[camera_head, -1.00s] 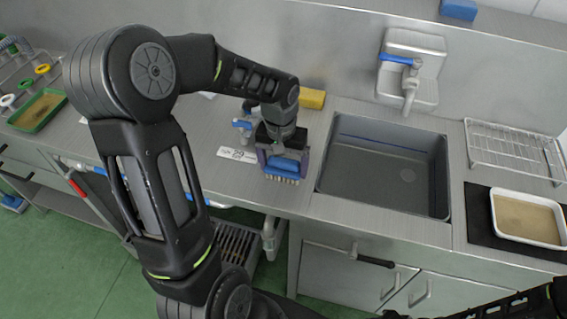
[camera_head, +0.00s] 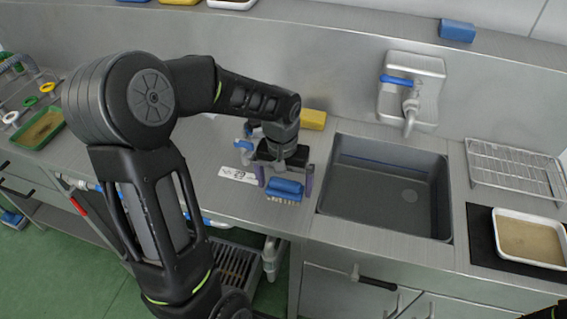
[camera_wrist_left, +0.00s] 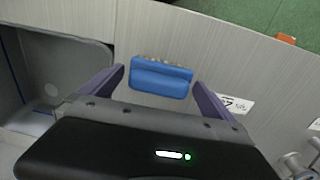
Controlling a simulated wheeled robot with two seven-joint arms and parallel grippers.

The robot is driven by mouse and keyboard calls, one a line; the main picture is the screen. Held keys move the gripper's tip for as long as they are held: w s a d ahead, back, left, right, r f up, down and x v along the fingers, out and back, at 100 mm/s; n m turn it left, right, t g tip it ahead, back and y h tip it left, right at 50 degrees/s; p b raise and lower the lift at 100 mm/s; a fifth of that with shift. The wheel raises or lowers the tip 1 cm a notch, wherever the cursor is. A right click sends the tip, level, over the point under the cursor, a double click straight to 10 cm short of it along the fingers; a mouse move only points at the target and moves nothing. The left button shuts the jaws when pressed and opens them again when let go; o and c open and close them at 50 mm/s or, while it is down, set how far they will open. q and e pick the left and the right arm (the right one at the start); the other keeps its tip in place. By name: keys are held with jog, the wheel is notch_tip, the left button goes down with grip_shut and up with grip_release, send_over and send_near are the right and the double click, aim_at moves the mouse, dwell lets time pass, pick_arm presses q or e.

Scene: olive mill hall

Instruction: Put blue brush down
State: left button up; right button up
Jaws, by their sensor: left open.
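The blue brush (camera_head: 285,188) lies on the steel counter just left of the sink, with its pale bristles toward the counter's front edge. My left gripper (camera_head: 285,182) is open above it, with one finger on each side of the brush. In the left wrist view the blue brush (camera_wrist_left: 161,76) sits between the spread purple fingers of the gripper (camera_wrist_left: 160,88), with a gap on both sides. My right gripper does not show.
The sink (camera_head: 385,185) is right of the brush. A white label (camera_head: 238,174) lies to its left and a yellow sponge-like block (camera_head: 313,119) behind. A wire rack (camera_head: 515,168) and a white tray (camera_head: 530,240) are at the right.

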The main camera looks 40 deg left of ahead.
aim_at(283, 182)
pick_arm(q)
notch_tip(283, 182, up, 11)
jog(key=shift+s+a+b, duration=0.15)
jog(key=shift+b, duration=0.2)
dwell(0.7)
